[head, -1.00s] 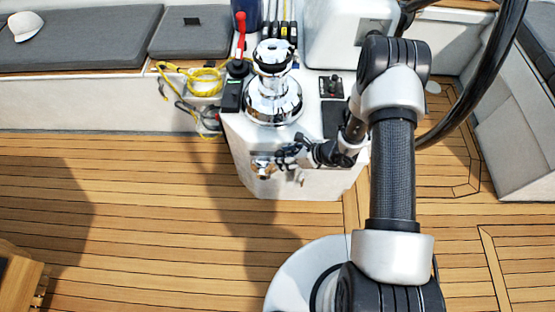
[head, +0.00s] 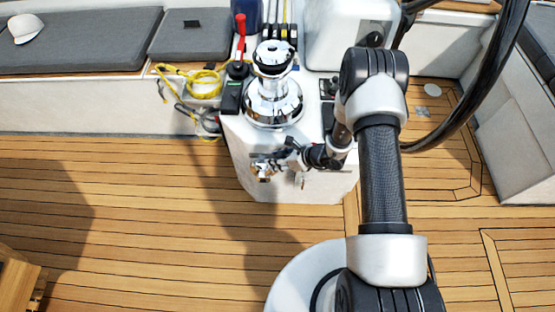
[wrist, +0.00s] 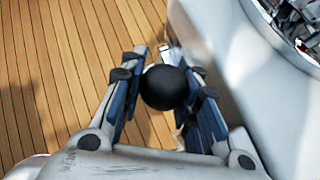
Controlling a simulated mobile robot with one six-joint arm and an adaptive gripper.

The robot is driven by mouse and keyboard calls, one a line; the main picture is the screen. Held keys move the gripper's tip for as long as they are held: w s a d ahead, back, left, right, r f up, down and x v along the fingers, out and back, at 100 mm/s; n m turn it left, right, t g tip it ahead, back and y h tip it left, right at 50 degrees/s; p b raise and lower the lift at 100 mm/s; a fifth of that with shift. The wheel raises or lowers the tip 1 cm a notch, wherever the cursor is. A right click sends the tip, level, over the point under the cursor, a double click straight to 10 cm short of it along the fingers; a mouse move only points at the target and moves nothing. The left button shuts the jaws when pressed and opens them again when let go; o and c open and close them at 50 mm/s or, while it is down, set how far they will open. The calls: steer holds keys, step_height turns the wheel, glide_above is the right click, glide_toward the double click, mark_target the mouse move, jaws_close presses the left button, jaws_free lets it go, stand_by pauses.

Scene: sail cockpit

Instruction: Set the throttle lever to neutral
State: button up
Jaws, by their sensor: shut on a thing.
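The throttle lever is mounted low on the near face of the white pedestal (head: 310,187). Its chrome base (head: 263,172) shows in the head view, just left of and below my gripper (head: 274,160). In the wrist view, the lever's round black knob (wrist: 165,87) sits between the two fingers of my gripper (wrist: 167,85). The fingers are shut on the knob. A bit of pale metal shows behind the knob. Most of the lever's shaft is hidden by the knob and fingers, so I cannot tell its exact angle.
A chrome winch (head: 273,95) stands on the pedestal above my gripper. A yellow rope (head: 200,80) hangs by the bench on the left. The black steering wheel (head: 487,75) is at right.

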jaws_close()
stand_by(0.4)
